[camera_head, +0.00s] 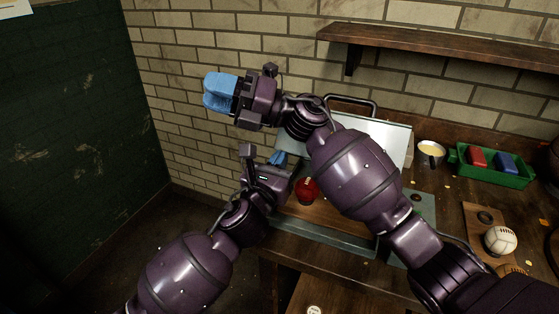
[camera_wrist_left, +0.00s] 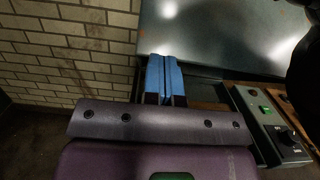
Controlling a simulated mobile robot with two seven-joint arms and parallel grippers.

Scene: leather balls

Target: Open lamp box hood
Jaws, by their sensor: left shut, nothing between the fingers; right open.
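The lamp box's hood (camera_head: 392,138) is a pale, shiny panel, tilted up at the back near the wall, with a dark handle at its top. My right arm covers much of it. The box's grey-green front rim (camera_head: 310,233) shows below. My left gripper (camera_head: 279,158) is shut and empty by the left edge of the hood. In the left wrist view its blue fingers (camera_wrist_left: 164,75) are together beside the grey hood panel (camera_wrist_left: 225,35); contact is unclear. My right gripper (camera_head: 221,92) is open and empty, up left before the wall. A red ball (camera_head: 306,191) sits within the opening.
A control panel with a green button and black knob (camera_wrist_left: 265,118) is at the right. A cup (camera_head: 430,153), a green tray (camera_head: 495,172) with red and blue blocks, and a white ball (camera_head: 500,240) stand at the right. A wooden shelf (camera_head: 440,45) hangs above.

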